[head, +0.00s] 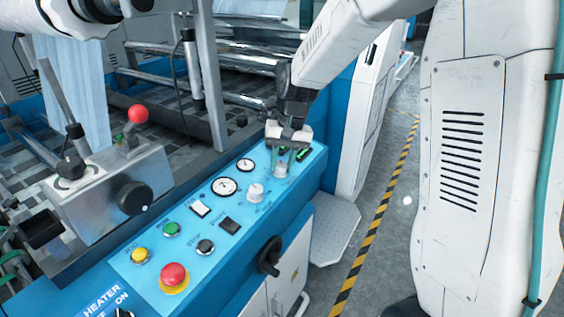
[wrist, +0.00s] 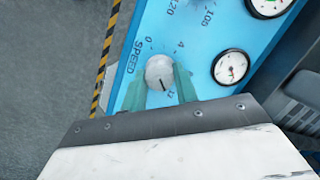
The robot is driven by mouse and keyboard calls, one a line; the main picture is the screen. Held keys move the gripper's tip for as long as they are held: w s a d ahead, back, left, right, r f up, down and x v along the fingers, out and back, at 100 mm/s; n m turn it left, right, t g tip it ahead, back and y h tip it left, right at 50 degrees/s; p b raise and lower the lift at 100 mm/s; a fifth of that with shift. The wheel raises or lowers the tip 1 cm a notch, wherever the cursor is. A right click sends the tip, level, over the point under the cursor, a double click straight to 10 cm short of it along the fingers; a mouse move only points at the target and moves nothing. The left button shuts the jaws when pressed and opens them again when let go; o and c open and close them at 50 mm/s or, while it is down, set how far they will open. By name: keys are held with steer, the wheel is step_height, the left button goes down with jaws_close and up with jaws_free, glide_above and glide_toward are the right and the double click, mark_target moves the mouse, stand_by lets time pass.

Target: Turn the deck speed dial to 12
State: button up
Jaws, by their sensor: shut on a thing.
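The speed dial (wrist: 159,70) is a pale round knob on the blue panel, beside the printed word SPEED, with 0 and 4 readable on its scale. A short dark line on the knob points down toward my gripper, near a partly covered number that looks like 12. My gripper (wrist: 160,88) has its two teal fingers on either side of the knob, shut on it. In the head view, my gripper (head: 290,158) reaches down onto the far right end of the panel, over the dial (head: 281,169). The fingers hide part of the scale.
Another white knob (head: 256,193) and two gauges (head: 225,186) sit close by on the panel. A red emergency button (head: 174,274) is at the near end. A black handle (head: 269,257) sticks out from the cabinet front. Floor beyond the yellow-black tape (head: 375,220) is clear.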

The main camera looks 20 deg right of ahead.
steer(key=o, duration=1)
steer(key=shift+c, duration=0.2)
steer(key=v, duration=0.8)
steer(key=shift+w, duration=0.1)
steer(key=s+r+n+h, duration=0.1)
steer(key=s+r, duration=0.1)
steer(key=s, duration=1.3)
steer(key=s+r+n+t+h, duration=0.1)
steer(key=s+r+n, duration=0.1)
steer(key=s, duration=1.3)
steer(key=shift+s+d+r+t, duration=0.2)
steer(key=shift+d+t, duration=0.1)
steer(key=shift+d, duration=0.15)
